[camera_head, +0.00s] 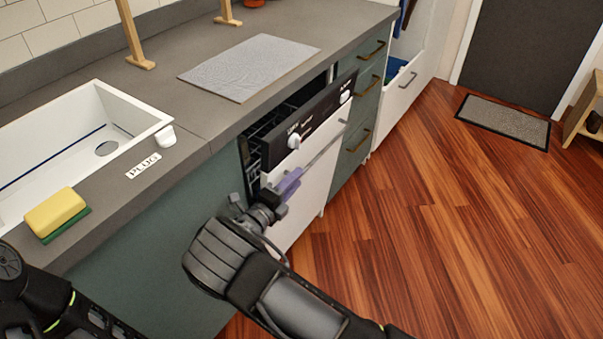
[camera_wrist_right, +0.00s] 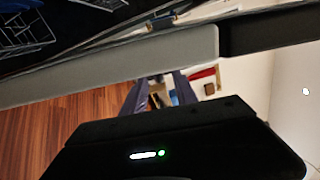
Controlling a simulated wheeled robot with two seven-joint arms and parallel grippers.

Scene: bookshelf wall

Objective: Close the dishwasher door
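The dishwasher door (camera_head: 318,160) is white with a black control panel (camera_head: 305,120) and a round knob. It stands partly open, tilted out from the counter front. A dish rack (camera_head: 262,132) shows in the gap behind it, and also in the right wrist view (camera_wrist_right: 25,32). My right gripper (camera_head: 291,183) is at the door's near side, close to its front; I cannot tell whether it touches. In the right wrist view its two fingers (camera_wrist_right: 160,92) are apart with nothing seen between them, beyond a pale door edge (camera_wrist_right: 130,62). My left arm shows at lower left; its gripper is out of view.
The counter (camera_head: 190,95) holds a grey mat (camera_head: 250,66), a sink (camera_head: 75,140) and a sponge (camera_head: 57,212). Drawers (camera_head: 362,103) adjoin the dishwasher, and a white drawer (camera_head: 408,85) is open beyond them.

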